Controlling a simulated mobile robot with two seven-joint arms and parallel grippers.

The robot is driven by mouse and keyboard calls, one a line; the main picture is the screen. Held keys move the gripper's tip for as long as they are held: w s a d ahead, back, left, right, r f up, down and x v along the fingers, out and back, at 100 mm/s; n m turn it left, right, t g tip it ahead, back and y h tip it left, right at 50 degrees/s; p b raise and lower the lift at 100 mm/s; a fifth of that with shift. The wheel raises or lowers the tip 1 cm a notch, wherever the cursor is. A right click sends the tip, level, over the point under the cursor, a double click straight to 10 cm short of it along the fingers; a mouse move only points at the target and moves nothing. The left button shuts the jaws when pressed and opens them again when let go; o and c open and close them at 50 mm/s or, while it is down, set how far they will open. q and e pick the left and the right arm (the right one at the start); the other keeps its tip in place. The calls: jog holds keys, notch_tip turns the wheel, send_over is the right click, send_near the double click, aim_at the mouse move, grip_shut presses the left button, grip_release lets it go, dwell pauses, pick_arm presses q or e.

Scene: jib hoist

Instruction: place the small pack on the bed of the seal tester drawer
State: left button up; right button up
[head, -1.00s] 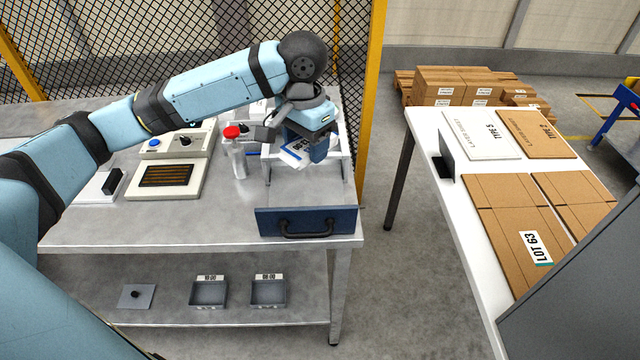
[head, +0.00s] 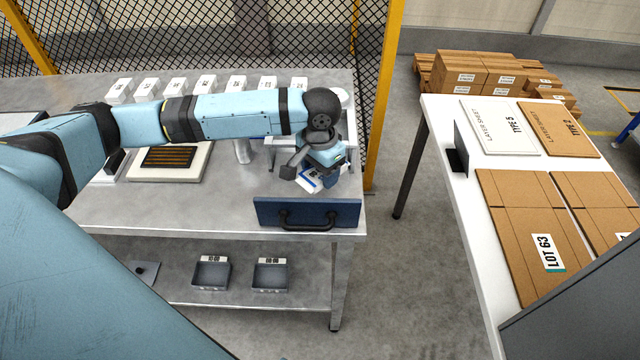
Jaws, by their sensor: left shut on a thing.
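My left gripper (head: 320,178) is shut on the small pack (head: 308,185), a white packet with a blue stripe, mostly hidden under the wrist. It is above the right end of the metal bench, just behind the seal tester drawer's blue front (head: 272,212) with its black handle. The drawer bed is largely hidden by the front panel, gripper and pack. I cannot tell whether the pack touches the bed. My right gripper is not in view.
Several small white packs (head: 206,84) stand in a row at the back of the bench (head: 215,205). A slotted tray (head: 168,158) lies to the left. Grey bins (head: 212,273) sit on the lower shelf. A yellow post (head: 384,100) and mesh fence stand behind. A white table (head: 468,215) holds cardboard at right.

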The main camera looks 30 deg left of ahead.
pick_arm(q)
jog(key=shift+f, duration=0.55)
notch_tip(320, 180, down, 4)
jog(key=o, duration=0.9)
jog(key=shift+o, duration=0.2)
notch_tip(320, 180, up, 12)
jog(key=shift+r, duration=0.1)
